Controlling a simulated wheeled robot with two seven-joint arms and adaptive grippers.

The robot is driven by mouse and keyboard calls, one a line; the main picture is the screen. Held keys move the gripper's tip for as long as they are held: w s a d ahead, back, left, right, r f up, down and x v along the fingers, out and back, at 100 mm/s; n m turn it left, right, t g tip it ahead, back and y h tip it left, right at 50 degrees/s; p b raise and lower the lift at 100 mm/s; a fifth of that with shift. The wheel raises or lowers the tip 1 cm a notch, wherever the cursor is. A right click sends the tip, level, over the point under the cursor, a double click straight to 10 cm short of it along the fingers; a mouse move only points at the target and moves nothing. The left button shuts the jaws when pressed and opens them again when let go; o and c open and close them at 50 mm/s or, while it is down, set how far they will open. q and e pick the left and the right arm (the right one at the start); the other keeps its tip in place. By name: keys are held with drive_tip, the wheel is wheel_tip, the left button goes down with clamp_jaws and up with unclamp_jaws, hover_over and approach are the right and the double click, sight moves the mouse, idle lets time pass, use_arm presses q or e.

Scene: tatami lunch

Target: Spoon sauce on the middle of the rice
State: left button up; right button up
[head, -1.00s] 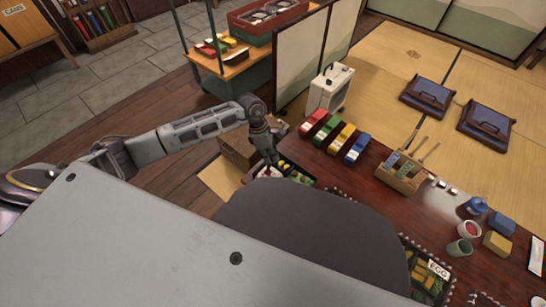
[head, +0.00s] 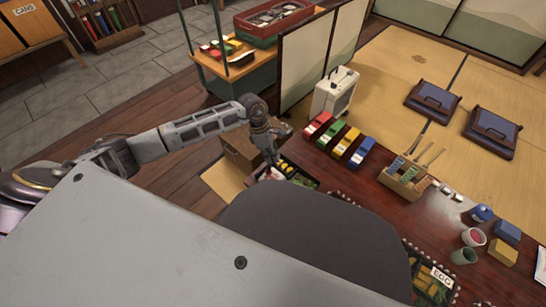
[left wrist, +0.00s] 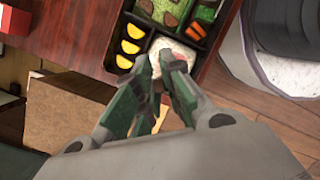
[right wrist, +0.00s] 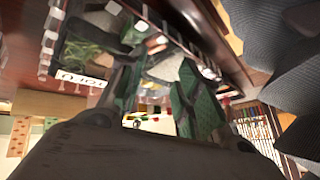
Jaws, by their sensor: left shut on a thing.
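The white rice (left wrist: 172,46) fills a corner compartment of a black lunch box (left wrist: 116,45) in the left wrist view. My left gripper (left wrist: 168,56) is over the rice, its fingertips close together and pointing at it. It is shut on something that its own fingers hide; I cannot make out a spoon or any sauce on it. In the head view my left gripper (head: 270,166) is over the box at the table's near left corner. A pale cup with red contents (head: 473,237) stands at the right; I cannot tell whether this is the sauce. My right gripper (right wrist: 155,95) has its fingers apart.
Yellow pieces (left wrist: 130,46) lie beside the rice. A grey panel hides much of the table.

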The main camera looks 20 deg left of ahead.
use_arm(q)
drive_tip(key=shift+w+a, duration=0.25)
drive_tip(key=shift+a, duration=0.3)
use_arm(e)
drive_tip(key=shift+d+f, duration=0.1)
use_arm(q)
drive_tip(key=shift+w+d, duration=0.1)
drive_tip(key=shift+w, duration=0.35)
use_arm(e)
drive_tip(key=shift+w, duration=0.1)
idle(0.9)
use_arm(q)
drive_tip(key=shift+s+d, duration=0.1)
drive_tip(key=shift+d, duration=0.15)
drive_tip(key=shift+s+d, duration=0.3)
drive_tip(key=shift+d, duration=0.45)
drive_tip(key=shift+f, duration=0.1)
drive_tip(key=shift+s+d, duration=0.15)
drive_tip(key=shift+d, duration=0.3)
drive_tip(key=shift+s+d, duration=0.25)
drive_tip(key=shift+d, duration=0.4)
use_arm(e)
drive_tip(key=shift+s, duration=0.2)
